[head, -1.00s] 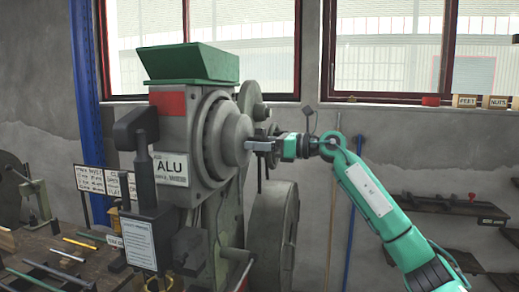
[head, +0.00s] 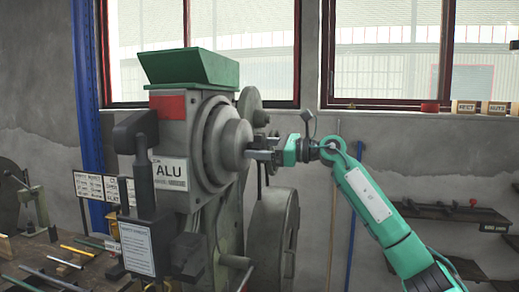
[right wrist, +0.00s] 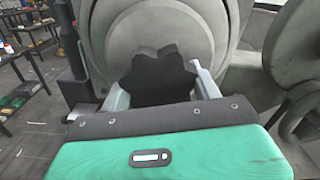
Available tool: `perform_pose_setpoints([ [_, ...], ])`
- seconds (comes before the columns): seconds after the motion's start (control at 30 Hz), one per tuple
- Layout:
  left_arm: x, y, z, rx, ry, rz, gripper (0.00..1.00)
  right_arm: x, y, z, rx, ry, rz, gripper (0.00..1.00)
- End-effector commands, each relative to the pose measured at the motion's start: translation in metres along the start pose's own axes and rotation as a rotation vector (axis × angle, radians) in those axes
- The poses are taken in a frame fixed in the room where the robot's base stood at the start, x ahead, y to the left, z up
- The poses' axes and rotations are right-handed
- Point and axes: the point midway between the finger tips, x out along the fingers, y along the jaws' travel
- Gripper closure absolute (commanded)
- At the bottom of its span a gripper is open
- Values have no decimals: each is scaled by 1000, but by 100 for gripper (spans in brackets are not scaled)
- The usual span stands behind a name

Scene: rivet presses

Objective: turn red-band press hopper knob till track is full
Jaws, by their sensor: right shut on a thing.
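The press with the red band (head: 172,107) and an ALU label (head: 171,173) stands left of centre in the head view, with a green hopper (head: 190,70) on top. The dark, lobed knob (right wrist: 160,80) sits at the centre of the round housing in the right wrist view. My right gripper (head: 254,155) reaches it from the right. Its two fingers, also in the right wrist view (right wrist: 158,88), are shut on the knob, one on each side. In the head view the knob is mostly hidden by the fingers. I cannot make out the track's fill. My left gripper is out of view.
A large flywheel (head: 274,235) stands low, right of the press. A bench (head: 50,262) with tools and small signs is at the left. A wall shelf (head: 455,212) is at the right. Poles lean on the wall behind my right arm.

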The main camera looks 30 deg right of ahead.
Motion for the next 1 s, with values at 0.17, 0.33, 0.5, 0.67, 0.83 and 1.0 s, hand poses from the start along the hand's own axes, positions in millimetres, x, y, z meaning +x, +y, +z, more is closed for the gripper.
perform_pose_setpoints([
  [0.17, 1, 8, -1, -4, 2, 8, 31, 1, 1, -4, 2, 6, 4, 15],
  [0.33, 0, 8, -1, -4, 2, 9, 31, 1, 1, -2, 2, 4, 2, 15],
  [0.5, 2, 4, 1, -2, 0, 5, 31, -4, 0, -2, 2, 3, 1, 15],
  [0.67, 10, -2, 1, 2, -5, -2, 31, -26, 0, -5, 1, 4, -1, 15],
  [0.83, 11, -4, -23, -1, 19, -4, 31, -67, 0, -7, 1, 6, -2, 15],
  [1.0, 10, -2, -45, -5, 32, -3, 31, -106, 0, -6, 0, 7, -2, 15],
])
